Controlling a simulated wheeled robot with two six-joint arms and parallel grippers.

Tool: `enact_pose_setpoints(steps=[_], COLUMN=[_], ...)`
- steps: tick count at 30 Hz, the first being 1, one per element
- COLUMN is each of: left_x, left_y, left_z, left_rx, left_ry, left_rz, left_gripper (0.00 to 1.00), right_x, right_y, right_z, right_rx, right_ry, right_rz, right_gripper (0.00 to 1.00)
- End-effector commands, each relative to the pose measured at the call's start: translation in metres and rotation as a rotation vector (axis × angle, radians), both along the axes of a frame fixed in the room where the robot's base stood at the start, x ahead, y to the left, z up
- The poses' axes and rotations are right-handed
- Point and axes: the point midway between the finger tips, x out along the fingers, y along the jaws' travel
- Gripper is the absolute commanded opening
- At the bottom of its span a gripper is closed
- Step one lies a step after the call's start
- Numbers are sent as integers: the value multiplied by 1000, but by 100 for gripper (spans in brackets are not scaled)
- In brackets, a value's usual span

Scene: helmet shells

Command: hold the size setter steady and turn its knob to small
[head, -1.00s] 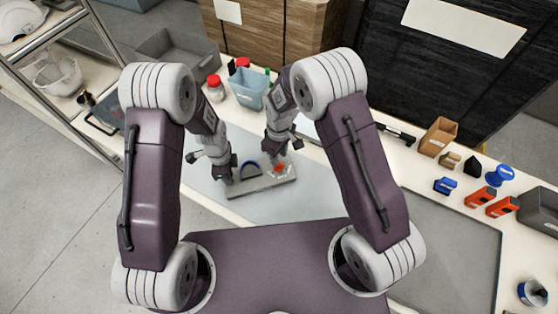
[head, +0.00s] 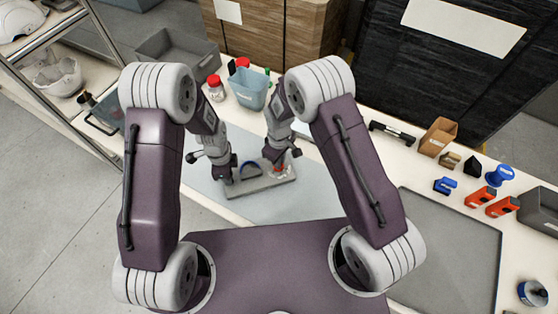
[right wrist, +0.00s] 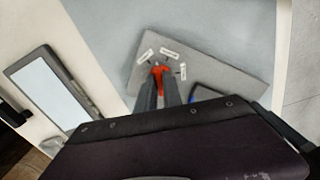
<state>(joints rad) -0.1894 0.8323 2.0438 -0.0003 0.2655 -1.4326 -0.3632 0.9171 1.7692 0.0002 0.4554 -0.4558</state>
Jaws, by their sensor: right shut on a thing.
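The size setter is a grey flat plate (head: 262,185) on the light mat, with a dark blue arch (head: 250,168) near its left part. Its red knob (right wrist: 160,76) shows in the right wrist view, with small white labels (right wrist: 168,53) around it; their print is too small to read. My right gripper (right wrist: 160,92) is shut on the red knob. In the head view the right gripper (head: 278,164) hides most of the knob. My left gripper (head: 227,177) is at the plate's left end; whether its fingers grip the plate is too small to tell.
A blue-grey bin (head: 249,92) and a red-lidded jar (head: 215,90) stand behind the plate. A tablet-like panel (right wrist: 48,88) lies beside the mat. Orange and blue parts (head: 480,197) stand on the right. The mat in front of the plate is clear.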

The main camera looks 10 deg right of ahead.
Motion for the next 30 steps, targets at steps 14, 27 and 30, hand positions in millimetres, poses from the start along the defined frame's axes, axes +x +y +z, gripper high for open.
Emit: enact_pose_setpoints(steps=[14, 27, 30], left_x=[0, 0, 0], left_y=[0, 0, 0], left_z=[0, 0, 0], left_rx=[0, 0, 0], left_ry=[1, 1, 1], left_rz=[1, 1, 1], left_gripper=[0, 0, 0], right_x=[0, 0, 0], right_y=[1, 2, 2], right_z=[1, 1, 1], right_rx=[0, 0, 0], right_ry=[0, -1, -1], right_rz=[-316, -734, -829], right_gripper=[0, 0, 0])
